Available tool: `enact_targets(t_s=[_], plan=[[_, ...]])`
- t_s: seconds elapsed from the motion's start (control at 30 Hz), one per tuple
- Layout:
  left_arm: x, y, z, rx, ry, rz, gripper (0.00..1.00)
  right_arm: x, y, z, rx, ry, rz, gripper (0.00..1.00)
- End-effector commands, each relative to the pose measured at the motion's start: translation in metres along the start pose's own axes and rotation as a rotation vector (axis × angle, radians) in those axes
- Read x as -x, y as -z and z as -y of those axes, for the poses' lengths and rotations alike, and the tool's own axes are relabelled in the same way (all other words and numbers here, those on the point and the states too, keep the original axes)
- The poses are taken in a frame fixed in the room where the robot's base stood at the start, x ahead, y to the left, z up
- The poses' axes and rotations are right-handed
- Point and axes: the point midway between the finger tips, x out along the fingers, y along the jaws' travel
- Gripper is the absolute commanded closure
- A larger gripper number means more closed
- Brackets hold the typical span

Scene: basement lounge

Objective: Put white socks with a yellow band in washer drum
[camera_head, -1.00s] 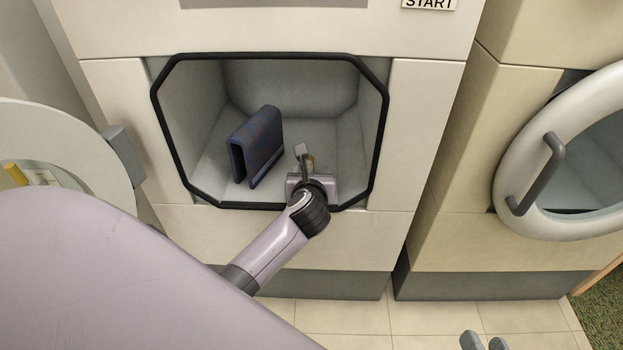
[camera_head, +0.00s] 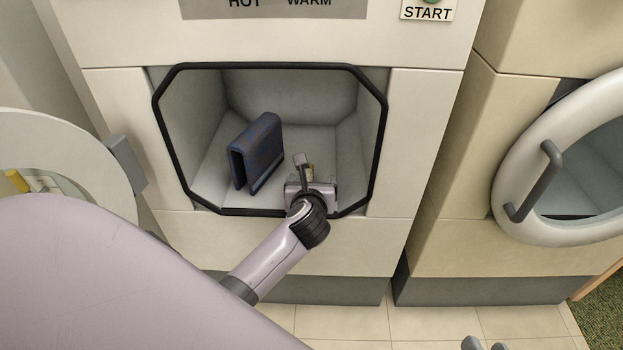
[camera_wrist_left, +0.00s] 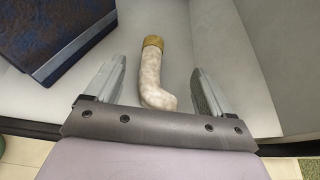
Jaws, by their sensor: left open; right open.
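The white sock with a yellow band (camera_wrist_left: 152,75) lies on the floor of the washer drum (camera_head: 305,95), near its front opening. In the left wrist view it lies between the two spread fingers of my left gripper (camera_wrist_left: 158,85), with visible gaps to both. In the head view my left gripper (camera_head: 308,172) reaches through the opening at the lower right and hides most of the sock. My right gripper (camera_head: 472,343) shows only as fingertips at the bottom edge, far from the drum, with nothing seen between them.
A folded dark blue cloth item (camera_head: 256,152) stands in the drum left of my left gripper; it also shows in the left wrist view (camera_wrist_left: 60,35). The washer's round door (camera_head: 70,150) is swung open to the left. A second machine's door (camera_head: 560,160) is at right.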

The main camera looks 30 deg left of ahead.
Motion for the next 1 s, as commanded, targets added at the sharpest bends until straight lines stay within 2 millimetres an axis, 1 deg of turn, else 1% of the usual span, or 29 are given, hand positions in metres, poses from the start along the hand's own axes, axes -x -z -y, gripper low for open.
enact_targets(t_s=[0.03, 0.1, 0.2, 0.3, 0.4, 0.53, 0.63, 0.67, 0.77, 0.87, 0.9, 0.97, 1.0], plan=[[0.009, -0.004, 0.000, 0.002, 0.001, -0.003, 0.18, 0.004, 0.007, 0.001, 0.009, -0.009, 0.004, 0.57], [0.019, -0.005, 0.000, 0.002, 0.000, -0.003, 0.18, 0.007, 0.010, -0.002, 0.023, -0.027, 0.014, 0.57], [0.034, -0.004, 0.000, 0.002, 0.000, -0.004, 0.18, 0.013, 0.000, -0.012, 0.051, -0.078, 0.050, 0.57], [0.047, -0.004, 0.000, 0.001, 0.000, -0.004, 0.18, 0.019, 0.002, -0.016, 0.084, -0.107, 0.060, 0.57], [0.058, -0.003, 0.000, 0.002, 0.000, -0.002, 0.18, 0.022, 0.002, -0.019, 0.109, -0.128, 0.068, 0.57], [0.065, -0.003, 0.000, -0.005, 0.001, 0.006, 0.18, 0.025, 0.002, -0.022, 0.126, -0.142, 0.074, 0.57], [0.070, -0.011, 0.000, -0.065, 0.010, 0.060, 0.18, 0.025, 0.002, -0.023, 0.132, -0.146, 0.074, 0.57], [0.072, -0.015, 0.000, -0.099, 0.015, 0.090, 0.18, 0.025, 0.002, -0.023, 0.133, -0.147, 0.074, 0.57], [0.084, -0.036, 0.003, -0.275, 0.039, 0.235, 0.18, 0.025, 0.002, -0.023, 0.132, -0.146, 0.074, 0.57], [0.106, -0.059, 0.014, -0.523, 0.067, 0.417, 0.18, 0.025, 0.002, -0.023, 0.132, -0.146, 0.074, 0.57], [0.116, -0.067, 0.020, -0.629, 0.076, 0.491, 0.18, 0.025, 0.002, -0.023, 0.132, -0.146, 0.074, 0.57], [0.132, -0.074, 0.030, -0.791, 0.088, 0.596, 0.18, 0.025, 0.002, -0.023, 0.132, -0.146, 0.074, 0.57], [0.143, -0.077, 0.037, -0.901, 0.094, 0.664, 0.18, 0.025, 0.002, -0.023, 0.131, -0.145, 0.074, 0.57]])
